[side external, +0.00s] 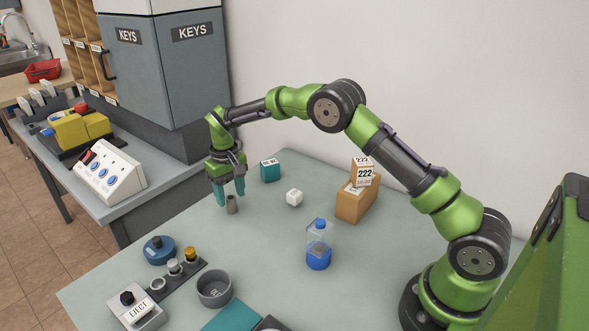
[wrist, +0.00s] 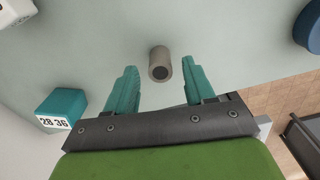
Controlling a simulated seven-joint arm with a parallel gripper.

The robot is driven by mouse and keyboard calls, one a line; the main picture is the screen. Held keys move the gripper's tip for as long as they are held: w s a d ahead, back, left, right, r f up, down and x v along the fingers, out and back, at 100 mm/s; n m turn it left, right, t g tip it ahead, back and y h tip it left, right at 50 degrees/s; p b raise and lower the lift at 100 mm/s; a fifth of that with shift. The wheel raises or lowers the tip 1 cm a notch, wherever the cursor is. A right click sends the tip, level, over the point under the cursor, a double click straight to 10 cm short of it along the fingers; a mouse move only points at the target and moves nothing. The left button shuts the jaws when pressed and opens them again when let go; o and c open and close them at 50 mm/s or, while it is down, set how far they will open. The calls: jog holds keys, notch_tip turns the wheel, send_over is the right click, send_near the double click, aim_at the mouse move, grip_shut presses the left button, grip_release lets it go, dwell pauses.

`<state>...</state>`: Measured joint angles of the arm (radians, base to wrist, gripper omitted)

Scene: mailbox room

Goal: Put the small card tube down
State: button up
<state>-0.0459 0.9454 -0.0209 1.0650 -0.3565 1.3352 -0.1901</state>
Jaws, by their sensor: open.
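The small card tube (side external: 232,204) is a short grey-brown cylinder standing upright on the pale green table. In the wrist view the tube (wrist: 160,64) shows its round dark-centred end, just beyond and between the fingertips. My gripper (side external: 231,192) has teal fingers and points down right by the tube, above the table's far left part. In the wrist view my gripper (wrist: 160,76) is open, with a clear gap between each finger and the tube. Nothing is held.
Near the tube are a teal box (side external: 270,170), a white cube (side external: 294,197) and a blue round object (side external: 159,250). A blue-capped bottle (side external: 319,245), cardboard boxes (side external: 355,204) and a grey bowl (side external: 214,289) stand further off. Table around the tube is clear.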

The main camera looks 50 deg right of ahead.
notch_tip(320, 180, up, 9)
notch_tip(320, 180, up, 8)
jog(key=t, duration=0.1)
send_over(231, 198)
jog(key=s, duration=0.4)
jog(key=s+r+t+y, duration=0.1)
jog(key=s+r+t, duration=0.1)
jog(key=s+r, duration=0.65)
jog(key=s+f+m+t, duration=0.1)
jog(key=s+f+t, duration=0.1)
jog(key=s, duration=0.8)
jog(key=s+a+f+m+t+y, duration=0.1)
jog(key=s+f+t, duration=0.1)
jog(key=s, duration=0.7)
jog(key=shift+s+f, duration=0.4)
jog(key=shift+f, duration=0.05)
jog(key=shift+a, duration=0.1)
